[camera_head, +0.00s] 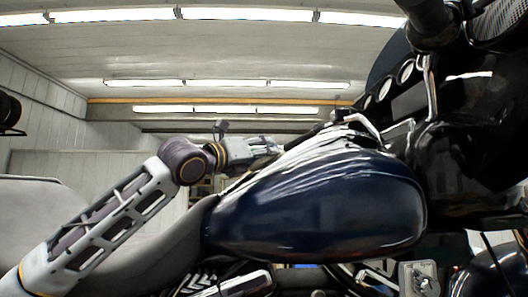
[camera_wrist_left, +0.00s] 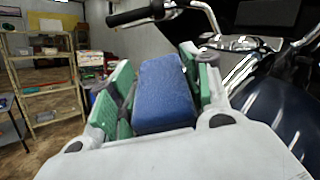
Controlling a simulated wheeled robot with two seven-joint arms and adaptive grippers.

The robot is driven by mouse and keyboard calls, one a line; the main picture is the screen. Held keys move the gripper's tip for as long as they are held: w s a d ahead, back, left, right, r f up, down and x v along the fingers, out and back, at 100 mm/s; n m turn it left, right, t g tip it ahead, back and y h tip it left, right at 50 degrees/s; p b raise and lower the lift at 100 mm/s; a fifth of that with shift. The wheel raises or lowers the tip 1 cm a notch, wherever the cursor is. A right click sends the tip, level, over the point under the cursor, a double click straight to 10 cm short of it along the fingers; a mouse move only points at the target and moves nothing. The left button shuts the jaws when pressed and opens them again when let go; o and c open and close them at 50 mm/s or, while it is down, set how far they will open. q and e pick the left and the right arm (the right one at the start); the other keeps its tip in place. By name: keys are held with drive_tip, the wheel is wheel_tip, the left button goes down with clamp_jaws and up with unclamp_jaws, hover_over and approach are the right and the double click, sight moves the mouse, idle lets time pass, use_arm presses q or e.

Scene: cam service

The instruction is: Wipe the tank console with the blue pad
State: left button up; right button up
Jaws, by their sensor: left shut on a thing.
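The blue pad (camera_wrist_left: 165,98) is held between the green-lined fingers of my left gripper (camera_wrist_left: 158,78) in the left wrist view. In the head view my left gripper (camera_head: 268,147) reaches over the far upper side of the dark blue motorcycle tank (camera_head: 320,210), and the pad cannot be made out there. The bright metal tank console (camera_head: 340,134) runs along the top of the tank, seen at a low angle and partly hidden by the tank's curve. I cannot tell whether the pad touches the console. My right gripper is not in view.
The handlebar grip (camera_head: 428,18) and the black fairing with gauges (camera_head: 403,72) rise at the right. The dark seat (camera_head: 150,255) lies behind the tank, below my left arm. A shelf rack (camera_wrist_left: 45,75) stands at the left in the wrist view.

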use_arm(q)
drive_tip(key=shift+a+f, duration=0.45)
drive_tip(key=shift+a, duration=0.3)
drive_tip(key=shift+a+f, duration=0.4)
drive_tip(key=shift+a, duration=0.35)
drive_tip(key=shift+f, duration=0.15)
drive_tip(key=shift+a+f, duration=0.35)
drive_tip(key=shift+a, duration=0.3)
drive_tip(key=shift+a+f, duration=0.35)
drive_tip(key=shift+a, duration=0.25)
drive_tip(key=shift+a+f, duration=0.35)
drive_tip(key=shift+a, duration=0.3)
drive_tip(key=shift+w+d+f, duration=0.1)
drive_tip(key=shift+w, duration=1.4)
drive_tip(key=shift+d+r, duration=0.35)
drive_tip(key=shift+d, duration=0.3)
drive_tip(key=shift+d+r, duration=0.35)
drive_tip(key=shift+d, duration=0.3)
drive_tip(key=shift+d+r, duration=0.35)
drive_tip(key=shift+d, duration=0.3)
